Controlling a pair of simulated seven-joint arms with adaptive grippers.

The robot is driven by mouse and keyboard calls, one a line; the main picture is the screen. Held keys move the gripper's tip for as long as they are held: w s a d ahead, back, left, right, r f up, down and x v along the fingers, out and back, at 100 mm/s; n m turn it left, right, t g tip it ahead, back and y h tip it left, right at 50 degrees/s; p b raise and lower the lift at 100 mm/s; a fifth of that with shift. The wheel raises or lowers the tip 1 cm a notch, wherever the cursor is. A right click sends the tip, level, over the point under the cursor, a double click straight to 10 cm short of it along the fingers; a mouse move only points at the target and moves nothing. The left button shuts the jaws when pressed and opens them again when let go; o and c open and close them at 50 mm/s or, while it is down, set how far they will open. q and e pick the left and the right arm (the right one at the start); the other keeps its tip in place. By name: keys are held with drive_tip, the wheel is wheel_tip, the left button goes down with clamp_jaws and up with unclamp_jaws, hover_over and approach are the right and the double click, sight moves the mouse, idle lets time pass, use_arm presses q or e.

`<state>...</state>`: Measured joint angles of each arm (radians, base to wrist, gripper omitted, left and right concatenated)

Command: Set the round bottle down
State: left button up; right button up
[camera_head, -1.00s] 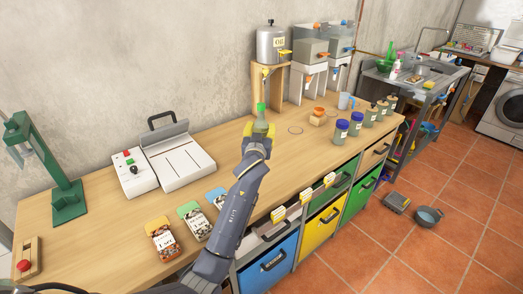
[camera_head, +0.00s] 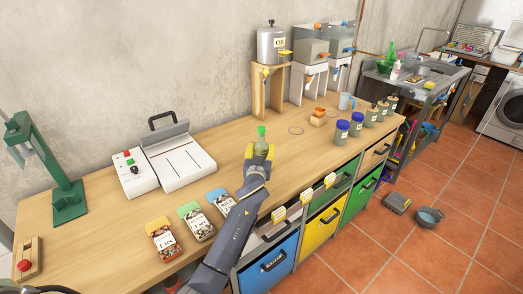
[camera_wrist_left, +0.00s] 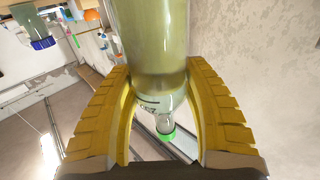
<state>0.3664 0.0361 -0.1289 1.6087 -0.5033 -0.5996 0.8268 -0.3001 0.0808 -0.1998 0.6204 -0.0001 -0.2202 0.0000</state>
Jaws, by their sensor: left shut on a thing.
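The round bottle (camera_head: 262,139), pale greenish glass with a green cap, stands upright in my left gripper (camera_head: 260,151) over the middle of the wooden workbench (camera_head: 225,163). In the left wrist view the bottle (camera_wrist_left: 150,45) fills the space between the two yellow fingers of the gripper (camera_wrist_left: 158,75), with its neck and green cap towards the bottom of the picture. The gripper is shut on it. The bottle's base is hidden, so I cannot tell whether it touches the bench. My right gripper is not in view.
A thin ring (camera_head: 296,131) lies flat right of the bottle. A wooden stand (camera_head: 258,92) with a metal canister (camera_head: 271,44) is behind it. Blue-lidded jars (camera_head: 341,131) stand to the right. A white device (camera_head: 172,160) and labelled packets (camera_head: 198,221) are to the left.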

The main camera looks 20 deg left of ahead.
sight(261, 154)
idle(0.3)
use_arm(q)
drive_tip(key=o, duration=1.5)
drive_tip(key=shift+f, duration=0.1)
drive_tip(key=shift+o, duration=0.2)
drive_tip(key=shift+s+d, duration=0.25)
drive_tip(key=shift+s, duration=1)
drive_tip(key=shift+s+d, duration=0.25)
drive_tip(key=shift+s, duration=0.95)
drive_tip(key=shift+s+d, duration=0.25)
drive_tip(key=shift+s, duration=1)
